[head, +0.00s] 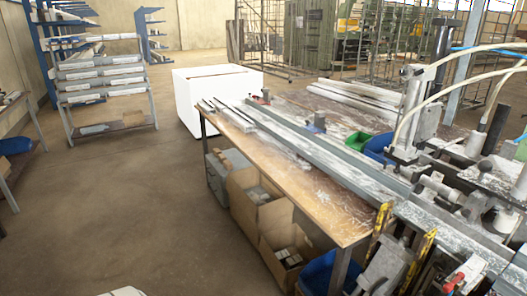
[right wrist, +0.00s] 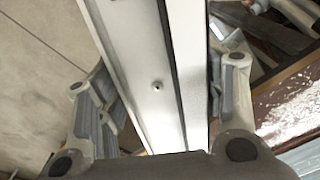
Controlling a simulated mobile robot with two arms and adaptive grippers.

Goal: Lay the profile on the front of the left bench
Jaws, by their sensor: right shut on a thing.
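In the right wrist view my right gripper (right wrist: 156,76) is shut on a long pale grey profile (right wrist: 150,45), with one finger on either side of it. The profile has a lengthwise dark groove and a small round hole or screw. It runs from the top of the picture down to the gripper's palm, and its ends are out of view. A wooden-topped bench (head: 335,205) crosses the middle of the head view, its front strip mostly bare. My left gripper is not in view. Neither gripper can be made out in the head view.
Long grey rails (head: 330,155) run along the bench to a clamp machine (head: 420,110) with hoses at the right. Cardboard boxes (head: 245,190) stand below the bench. A white box (head: 215,90) stands behind it. A rack (head: 100,80) stands at the left; the floor between is clear.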

